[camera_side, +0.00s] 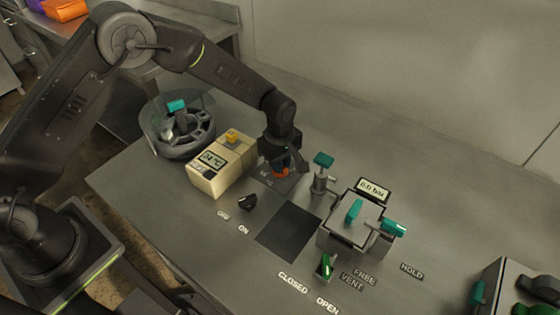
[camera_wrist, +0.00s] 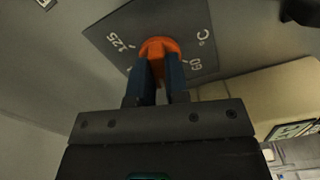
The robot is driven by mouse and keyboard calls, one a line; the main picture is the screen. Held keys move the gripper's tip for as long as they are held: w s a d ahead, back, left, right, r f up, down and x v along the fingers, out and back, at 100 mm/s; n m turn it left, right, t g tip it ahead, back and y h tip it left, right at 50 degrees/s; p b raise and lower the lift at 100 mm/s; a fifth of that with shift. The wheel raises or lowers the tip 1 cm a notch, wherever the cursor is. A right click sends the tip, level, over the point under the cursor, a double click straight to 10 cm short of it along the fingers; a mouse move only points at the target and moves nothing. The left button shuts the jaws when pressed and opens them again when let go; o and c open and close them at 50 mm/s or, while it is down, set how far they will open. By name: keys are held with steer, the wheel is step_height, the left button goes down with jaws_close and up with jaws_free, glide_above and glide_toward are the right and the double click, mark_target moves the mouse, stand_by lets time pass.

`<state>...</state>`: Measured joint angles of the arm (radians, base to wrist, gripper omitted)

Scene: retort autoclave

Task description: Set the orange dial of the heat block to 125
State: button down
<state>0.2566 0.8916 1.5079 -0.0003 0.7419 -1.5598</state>
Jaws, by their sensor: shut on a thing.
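The orange dial (camera_wrist: 160,47) sits on a dark plate (camera_wrist: 196,22) marked 125, 60 and °C in the wrist view. My gripper (camera_wrist: 160,75) is shut on the dial, with a blue-grey finger on each side of it. The 125 mark lies to the upper left of the dial and the 60 mark to its right. I cannot tell where the dial points. In the side view the dial (camera_side: 281,171) shows as a small orange patch under my gripper (camera_side: 280,165), in front of the cream block (camera_side: 221,165), whose display seems to read 24 °C.
A teal-handled valve (camera_side: 323,160) stands close to the right of my gripper. Farther right is a metal box (camera_side: 345,232) with teal handles and a 0.0 bar display. A black knob (camera_side: 247,203) and a dark square (camera_side: 290,233) lie nearer the camera. A round vessel (camera_side: 180,140) stands left.

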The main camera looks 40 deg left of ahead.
steer(key=m, duration=0.5)
steer(key=shift+m, duration=0.4)
steer(key=m, duration=1.2)
steer(key=shift+m, duration=0.4)
steer(key=m, duration=0.5)
steer(key=shift+m, duration=0.3)
steer(key=c, duration=1.1)
jaws_free()
steer(key=shift+r, duration=0.1)
step_height(320, 180, up, 14)
steer(key=shift+f, duration=0.15)
